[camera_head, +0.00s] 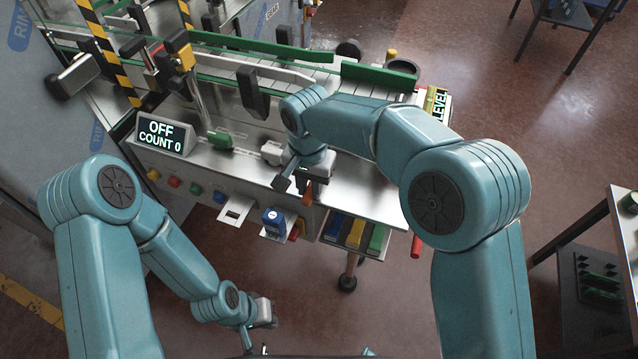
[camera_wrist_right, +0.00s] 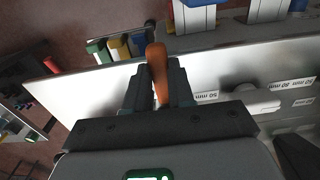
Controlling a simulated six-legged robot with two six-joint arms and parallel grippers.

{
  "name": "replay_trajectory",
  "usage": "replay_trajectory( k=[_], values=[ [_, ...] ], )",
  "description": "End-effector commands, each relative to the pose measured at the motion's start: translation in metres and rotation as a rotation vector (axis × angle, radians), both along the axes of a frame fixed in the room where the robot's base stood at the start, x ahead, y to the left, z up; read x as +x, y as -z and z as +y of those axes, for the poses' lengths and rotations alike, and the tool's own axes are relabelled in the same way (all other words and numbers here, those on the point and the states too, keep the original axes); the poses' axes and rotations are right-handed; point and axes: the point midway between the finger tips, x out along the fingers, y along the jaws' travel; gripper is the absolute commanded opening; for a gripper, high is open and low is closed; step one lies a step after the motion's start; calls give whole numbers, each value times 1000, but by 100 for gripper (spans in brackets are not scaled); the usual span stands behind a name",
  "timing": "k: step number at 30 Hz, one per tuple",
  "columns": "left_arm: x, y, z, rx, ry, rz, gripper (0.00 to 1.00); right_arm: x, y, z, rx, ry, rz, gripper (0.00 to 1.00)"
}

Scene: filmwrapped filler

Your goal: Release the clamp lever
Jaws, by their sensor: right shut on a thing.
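The clamp lever, an orange-brown handle (camera_wrist_right: 157,62), stands between the dark fingers of my right gripper (camera_wrist_right: 157,88) in the right wrist view. The gripper is shut on it. In the head view my right gripper (camera_head: 301,180) is at the front edge of the machine's steel top, and a small orange part of the lever (camera_head: 307,196) shows below it. The lever's pivot is hidden. My left gripper (camera_head: 262,317) hangs low over the floor, away from the machine; its jaws are too small to read.
A display reading OFF, COUNT 0 (camera_head: 164,137) stands on the machine (camera_head: 352,188). Coloured buttons (camera_head: 196,188) line its front. A blue item (camera_head: 273,222) sits on a small front ledge. Blue, yellow and green bins (camera_head: 355,234) hang at right. A side table (camera_head: 618,225) stands far right.

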Motion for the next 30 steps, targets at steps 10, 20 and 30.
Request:
replay_trajectory(
  k=[10, 20, 30],
  values=[
    [0, -1, 0, 0, 0, 0, 0, 2, -1, 7, 0, 9, -5, 0],
    [0, -1, 0, 0, 0, 0, 0, 2, -1, 7, 2, 10, -6, 42],
    [0, -1, 0, 0, 0, 0, 0, 1, -2, 6, 1, 10, -4, 49]
  ],
)
